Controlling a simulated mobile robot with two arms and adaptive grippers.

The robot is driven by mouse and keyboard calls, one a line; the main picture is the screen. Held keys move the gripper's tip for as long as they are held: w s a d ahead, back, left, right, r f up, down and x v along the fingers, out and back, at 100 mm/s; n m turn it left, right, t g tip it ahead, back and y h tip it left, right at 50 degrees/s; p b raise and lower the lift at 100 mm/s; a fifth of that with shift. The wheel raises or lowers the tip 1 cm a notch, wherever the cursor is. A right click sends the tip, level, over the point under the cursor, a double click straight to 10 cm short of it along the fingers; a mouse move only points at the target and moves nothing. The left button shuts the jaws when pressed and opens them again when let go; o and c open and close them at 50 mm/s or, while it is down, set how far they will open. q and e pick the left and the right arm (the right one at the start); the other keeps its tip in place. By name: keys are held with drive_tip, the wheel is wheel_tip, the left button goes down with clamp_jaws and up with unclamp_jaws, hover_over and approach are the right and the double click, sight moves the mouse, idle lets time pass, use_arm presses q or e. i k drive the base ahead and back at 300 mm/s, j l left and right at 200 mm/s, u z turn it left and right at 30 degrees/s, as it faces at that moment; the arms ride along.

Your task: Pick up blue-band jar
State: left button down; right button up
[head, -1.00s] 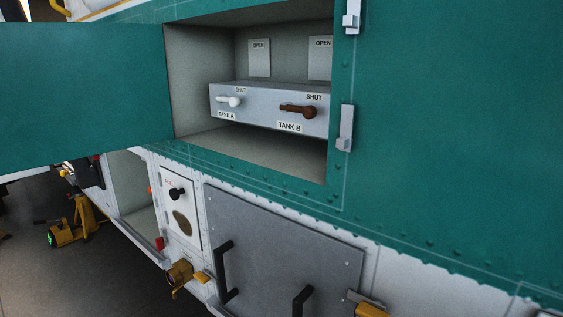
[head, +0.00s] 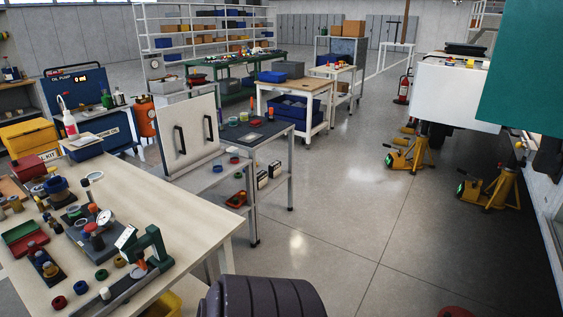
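I cannot pick out the blue-band jar for certain. Several small jars and cans stand on the pale workbench (head: 205,215) at the left. One of them, a brownish can with blue on it (head: 57,187), stands towards the back left of that bench, too small to read. Neither of my grippers is in view.
A green press-like tool (head: 150,248) stands at the workbench's front edge. A dark-topped table (head: 262,138) stands behind it. A dark ribbed object (head: 258,298) is at the bottom. Yellow jacks (head: 408,155) stand at right. The middle floor (head: 340,190) is clear.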

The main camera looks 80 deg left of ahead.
sight(217, 165)
drive_tip(key=u, duration=7.3)
drive_tip(key=k+l+u, duration=0.25)
drive_tip(key=k, duration=0.25)
drive_tip(key=k+l+u, duration=0.25)
drive_tip(key=k, duration=0.3)
drive_tip(key=k+z, duration=0.15)
drive_tip(key=k, duration=0.55)
drive_tip(key=k+l+z, duration=0.2)
drive_tip(key=k, duration=0.5)
drive_tip(key=j, duration=0.1)
